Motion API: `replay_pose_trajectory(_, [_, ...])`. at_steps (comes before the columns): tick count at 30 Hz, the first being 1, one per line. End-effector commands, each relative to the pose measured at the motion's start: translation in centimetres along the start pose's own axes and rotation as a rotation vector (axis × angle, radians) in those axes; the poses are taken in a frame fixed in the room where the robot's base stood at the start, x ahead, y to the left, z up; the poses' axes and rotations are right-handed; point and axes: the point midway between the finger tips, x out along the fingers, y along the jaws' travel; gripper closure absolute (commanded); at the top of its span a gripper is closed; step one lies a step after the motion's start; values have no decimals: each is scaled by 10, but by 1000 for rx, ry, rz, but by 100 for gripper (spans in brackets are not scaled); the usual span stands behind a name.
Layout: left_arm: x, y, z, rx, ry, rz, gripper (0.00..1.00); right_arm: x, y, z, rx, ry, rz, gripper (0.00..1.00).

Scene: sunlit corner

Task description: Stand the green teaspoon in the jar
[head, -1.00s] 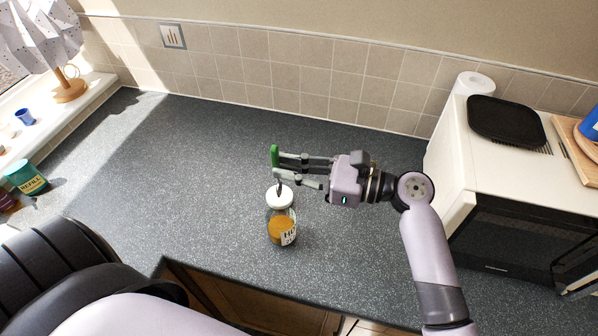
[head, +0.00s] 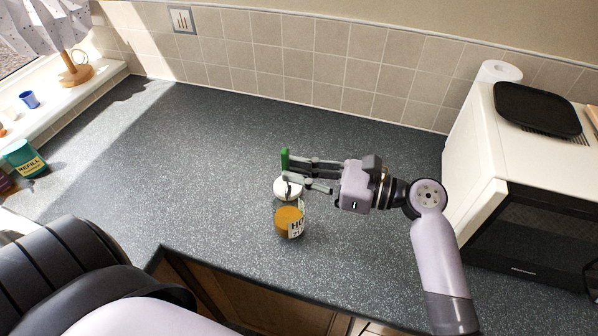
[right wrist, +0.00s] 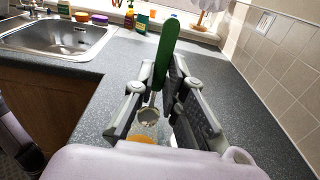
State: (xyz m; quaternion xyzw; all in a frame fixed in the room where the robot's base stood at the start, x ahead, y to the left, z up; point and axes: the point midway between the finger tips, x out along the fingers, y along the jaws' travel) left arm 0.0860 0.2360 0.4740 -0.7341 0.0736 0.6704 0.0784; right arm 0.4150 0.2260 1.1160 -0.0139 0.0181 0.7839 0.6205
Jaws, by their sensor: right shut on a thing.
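The green teaspoon (head: 285,160) is upright with its green handle up, and it also shows in the right wrist view (right wrist: 165,50). My right gripper (head: 288,170) is shut on it, with its fingers (right wrist: 160,95) around the spoon below the handle. My left gripper is out of view.
A teal refill container (head: 23,158) is at the left. A sink (right wrist: 65,35) shows in the right wrist view.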

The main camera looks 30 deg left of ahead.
Motion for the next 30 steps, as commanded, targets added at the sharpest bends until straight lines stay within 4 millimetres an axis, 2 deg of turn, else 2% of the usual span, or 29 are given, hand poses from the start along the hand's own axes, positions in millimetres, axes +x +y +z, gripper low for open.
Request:
replay_pose_trajectory(21, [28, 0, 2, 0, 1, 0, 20, 3, -1, -60, 0, 0, 1, 100])
replay_pose_trajectory(30, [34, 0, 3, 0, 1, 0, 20, 3, -1, -72, -1, -1, 1, 100])
